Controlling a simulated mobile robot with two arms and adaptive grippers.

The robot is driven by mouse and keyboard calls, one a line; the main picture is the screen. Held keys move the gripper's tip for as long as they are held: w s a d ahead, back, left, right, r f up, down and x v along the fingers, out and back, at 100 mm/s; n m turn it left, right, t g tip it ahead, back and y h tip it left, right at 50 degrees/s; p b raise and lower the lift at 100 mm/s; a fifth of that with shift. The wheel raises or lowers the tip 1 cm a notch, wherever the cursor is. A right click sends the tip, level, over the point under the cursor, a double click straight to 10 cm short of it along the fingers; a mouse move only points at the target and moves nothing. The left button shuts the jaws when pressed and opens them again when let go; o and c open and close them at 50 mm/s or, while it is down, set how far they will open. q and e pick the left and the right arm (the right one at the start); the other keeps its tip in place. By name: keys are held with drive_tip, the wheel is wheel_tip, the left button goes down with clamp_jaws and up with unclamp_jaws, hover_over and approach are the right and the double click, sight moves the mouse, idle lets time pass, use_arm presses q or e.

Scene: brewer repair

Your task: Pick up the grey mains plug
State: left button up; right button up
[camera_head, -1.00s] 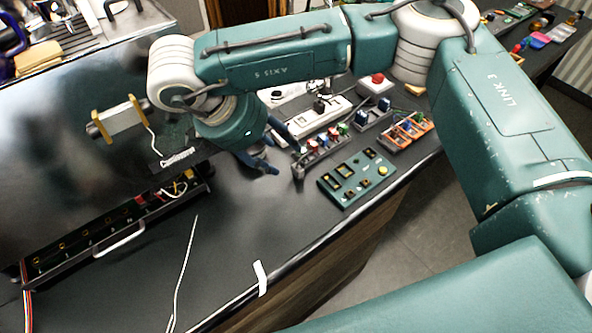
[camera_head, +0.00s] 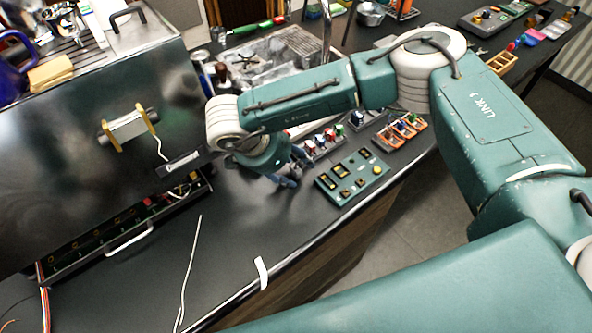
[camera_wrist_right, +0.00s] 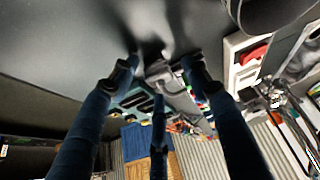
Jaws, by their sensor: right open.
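My right gripper (camera_head: 291,170) hangs low over the dark worktop, beside the near end of a grey rack (camera_head: 325,144) of coloured parts. In the right wrist view its dark blue fingers (camera_wrist_right: 160,66) are spread apart. A small grey block shows between the fingertips there; I cannot tell whether it is the plug or the end of the rack, and no grip on it shows. I cannot make out the grey mains plug for certain in either view. The white power strip (camera_wrist_right: 245,62) with a red switch lies beside the fingers; my arm hides most of it in the head view.
A green circuit board (camera_head: 352,177) lies right of the gripper, near the counter edge. Orange-framed parts (camera_head: 401,131) stand behind it. The steel brewer (camera_head: 70,150) with its open wiring tray (camera_head: 110,233) is on the left. The worktop (camera_head: 235,235) in front is mostly clear.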

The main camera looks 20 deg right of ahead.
drive_tip(key=shift+c, duration=0.5)
clamp_jaws()
drive_tip(key=shift+r, duration=0.15)
